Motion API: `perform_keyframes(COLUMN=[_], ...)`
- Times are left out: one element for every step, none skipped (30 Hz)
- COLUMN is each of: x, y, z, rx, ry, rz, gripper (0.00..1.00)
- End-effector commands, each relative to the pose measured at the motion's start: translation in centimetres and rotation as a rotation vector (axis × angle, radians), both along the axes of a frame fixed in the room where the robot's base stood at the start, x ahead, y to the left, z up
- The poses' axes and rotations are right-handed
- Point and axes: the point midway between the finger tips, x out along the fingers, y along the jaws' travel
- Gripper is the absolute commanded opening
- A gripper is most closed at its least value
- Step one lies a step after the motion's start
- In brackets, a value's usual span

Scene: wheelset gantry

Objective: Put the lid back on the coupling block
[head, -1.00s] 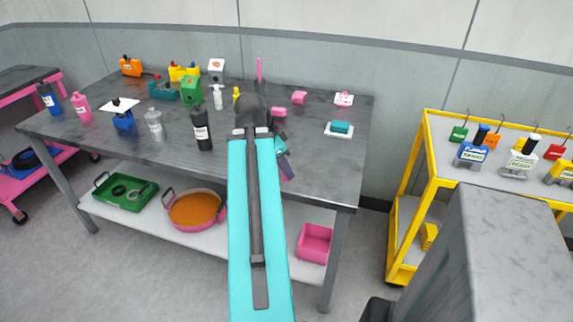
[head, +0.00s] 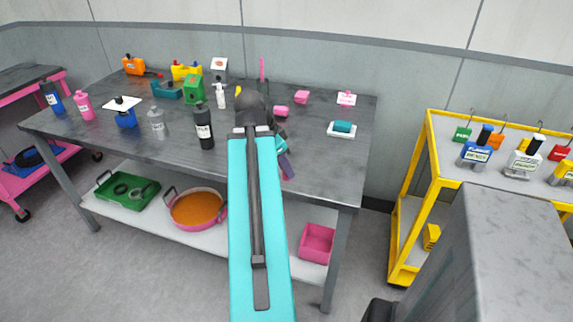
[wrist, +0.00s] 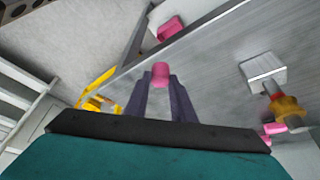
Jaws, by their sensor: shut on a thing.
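My gripper (wrist: 163,104) has two dark purple fingers shut on a small pink piece with a rounded end in the wrist view. I take this piece (wrist: 160,72) for the lid, but its full shape is hidden between the fingers. In the head view my gripper (head: 287,168) is just right of my arm, over the right front part of the grey table. I cannot tell for sure which thing is the coupling block.
A teal block (head: 342,126) sits on a white plate at the table's right. Bottles, including a black one (head: 204,128), crowd the left and middle. A pink bin (head: 318,242) is on the lower shelf. A yellow cart (head: 430,150) stands to the right. The table's right front is clear.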

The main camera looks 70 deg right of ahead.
Motion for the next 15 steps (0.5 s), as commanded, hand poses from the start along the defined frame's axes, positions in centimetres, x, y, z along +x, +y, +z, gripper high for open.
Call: perform_keyframes(x=[0.5,0.9,1.5,2.0,2.5,3.3,4.0,4.7,5.8,6.6,7.4,8.5,9.4,10.2,11.3], y=[0.1,0.2,0.3,0.4,0.5,0.7,0.9,1.0,1.3,1.5,1.8,2.2,2.5,2.8,3.2], z=[0.0,0.0,0.0,0.1,0.1,0.1,0.1,0.1,0.2,0.2,0.3,0.3,0.3,0.3,0.4], rx=[0.000,0.000,0.000,0.000,0.000,0.001,0.000,-0.001,-0.001,-0.001,-0.001,-0.001,0.000,-0.001,-0.001], ry=[0.000,-0.001,-0.001,-0.001,-0.001,0.000,-0.001,-0.001,-0.001,-0.001,0.000,-0.001,0.000,-0.001,0.000], rz=[0.016,0.027,0.046,0.062,0.080,0.108,0.130,0.155,0.190,0.216,0.246,0.282,0.313,0.340,0.380], gripper=[0.02,0.02,0.02,0.02,0.02,0.02,0.02,0.02,0.02,0.02,0.02,0.02,0.02,0.02,0.02])
